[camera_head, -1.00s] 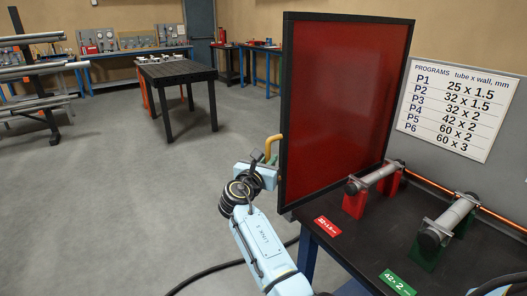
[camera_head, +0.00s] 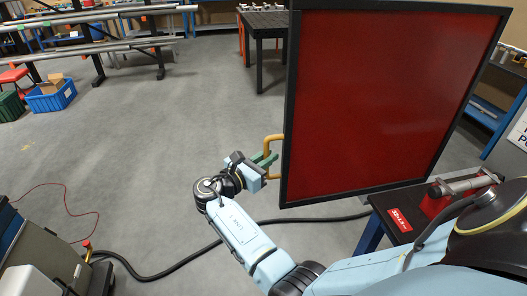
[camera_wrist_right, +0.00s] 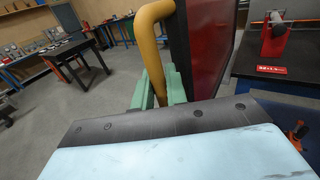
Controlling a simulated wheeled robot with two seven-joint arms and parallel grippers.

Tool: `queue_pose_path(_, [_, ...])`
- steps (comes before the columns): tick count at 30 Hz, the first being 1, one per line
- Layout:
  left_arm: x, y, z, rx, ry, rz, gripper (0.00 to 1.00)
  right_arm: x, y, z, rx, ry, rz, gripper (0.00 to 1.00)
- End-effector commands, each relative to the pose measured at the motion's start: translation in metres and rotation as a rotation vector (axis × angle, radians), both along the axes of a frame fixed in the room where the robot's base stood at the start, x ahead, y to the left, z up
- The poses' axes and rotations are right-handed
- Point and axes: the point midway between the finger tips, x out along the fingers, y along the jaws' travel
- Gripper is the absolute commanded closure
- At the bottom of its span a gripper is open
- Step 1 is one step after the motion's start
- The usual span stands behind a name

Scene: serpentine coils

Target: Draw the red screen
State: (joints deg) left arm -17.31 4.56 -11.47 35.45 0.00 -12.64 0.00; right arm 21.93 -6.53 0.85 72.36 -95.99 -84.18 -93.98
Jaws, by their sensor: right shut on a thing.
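The red screen (camera_head: 385,105) is a tall translucent red panel in a black frame, standing upright at the right of the head view. Its frame edge also shows in the right wrist view (camera_wrist_right: 212,40). A yellow handle (camera_head: 268,143) sticks out from its left edge. My right gripper (camera_head: 268,163) is at this handle, with its green fingers shut on it. In the right wrist view the handle (camera_wrist_right: 150,45) runs down between the green fingers (camera_wrist_right: 158,92), which partly hide its lower end. My left gripper is out of view.
A dark bench (camera_head: 400,232) with a tube on red supports (camera_head: 462,186) lies right of the screen's lower corner. A black cable (camera_head: 175,265) crosses the floor. A dark table (camera_head: 262,22) and a tube rack (camera_head: 95,45) stand farther back.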

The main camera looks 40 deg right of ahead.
Motion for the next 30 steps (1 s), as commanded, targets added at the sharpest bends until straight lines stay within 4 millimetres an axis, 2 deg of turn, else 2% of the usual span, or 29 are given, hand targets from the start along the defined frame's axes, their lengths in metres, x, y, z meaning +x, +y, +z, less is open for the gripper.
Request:
queue_pose_path(15, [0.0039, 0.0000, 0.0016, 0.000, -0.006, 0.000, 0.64, -0.0019, 0.0022, -0.0023, 0.003, 0.003, -0.017, 1.00])
queue_pose_path(16, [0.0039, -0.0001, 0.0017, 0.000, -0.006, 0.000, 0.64, -0.0018, 0.0022, -0.0023, 0.003, 0.003, -0.016, 0.83])
queue_pose_path(19, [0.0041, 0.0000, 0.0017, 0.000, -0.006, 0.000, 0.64, -0.0015, 0.0020, -0.0019, 0.003, 0.003, -0.016, 0.70])
queue_pose_path(30, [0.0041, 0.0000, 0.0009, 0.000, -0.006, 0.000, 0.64, -0.0014, 0.0067, -0.0012, 0.002, 0.001, -0.014, 0.68])
